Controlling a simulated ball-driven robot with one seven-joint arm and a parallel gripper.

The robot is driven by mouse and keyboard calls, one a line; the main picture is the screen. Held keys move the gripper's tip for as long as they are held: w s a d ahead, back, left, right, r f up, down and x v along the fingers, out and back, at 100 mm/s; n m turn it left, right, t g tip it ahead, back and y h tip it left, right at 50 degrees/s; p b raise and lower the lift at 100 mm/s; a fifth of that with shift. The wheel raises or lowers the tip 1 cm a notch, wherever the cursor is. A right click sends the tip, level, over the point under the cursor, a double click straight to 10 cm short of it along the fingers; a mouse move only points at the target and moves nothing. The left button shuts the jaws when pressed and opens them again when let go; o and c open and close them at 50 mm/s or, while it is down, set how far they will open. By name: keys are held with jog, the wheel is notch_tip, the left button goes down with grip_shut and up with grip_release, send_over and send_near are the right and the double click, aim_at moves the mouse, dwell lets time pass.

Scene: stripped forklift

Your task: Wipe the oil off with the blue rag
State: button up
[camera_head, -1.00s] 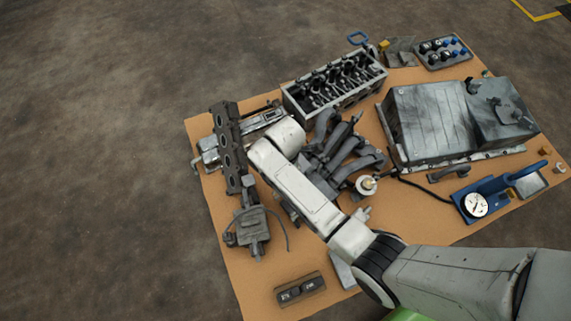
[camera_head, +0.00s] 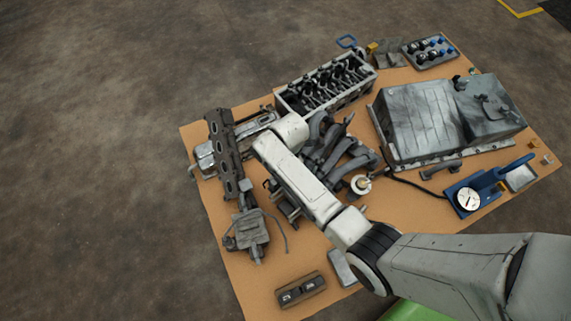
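I cannot make out a blue rag in this view. No oil patch stands out for certain; darker smears show on the large grey metal cover (camera_head: 425,115) at the right of the cardboard sheet. My white arm reaches from the lower right across the sheet and bends down near the manifold pipes. My gripper is not clearly seen; the forearm hides what lies under it. Small grey and dark parts show on the forearm's left side, and I cannot tell whether they are mine.
The cardboard (camera_head: 245,290) carries a cylinder head (camera_head: 325,82), manifold pipes (camera_head: 350,160), a long dark part (camera_head: 224,150), a carburettor-like part (camera_head: 248,232), a blue gauge tool (camera_head: 490,185) and a socket tray (camera_head: 430,50). Floor at left is clear.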

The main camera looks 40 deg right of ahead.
jog(key=d, duration=0.2)
jog(key=shift+d+f, duration=0.1)
jog(key=shift+d, duration=0.3)
jog(key=shift+s+d, duration=0.1)
jog(key=shift+d, duration=0.05)
jog(key=shift+c, duration=1)
jog(key=shift+p, duration=0.35)
jog(key=shift+c, duration=0.3)
jog(key=shift+s, duration=0.1)
jog(key=shift+a+p, duration=0.85)
jog(key=shift+a, duration=0.25)
jog(key=shift+c, duration=0.2)
jog(key=shift+s+a+r+p, duration=0.15)
jog(key=shift+a+r+p, duration=0.1)
jog(key=shift+a+p, duration=0.3)
jog(key=shift+a, duration=1.15)
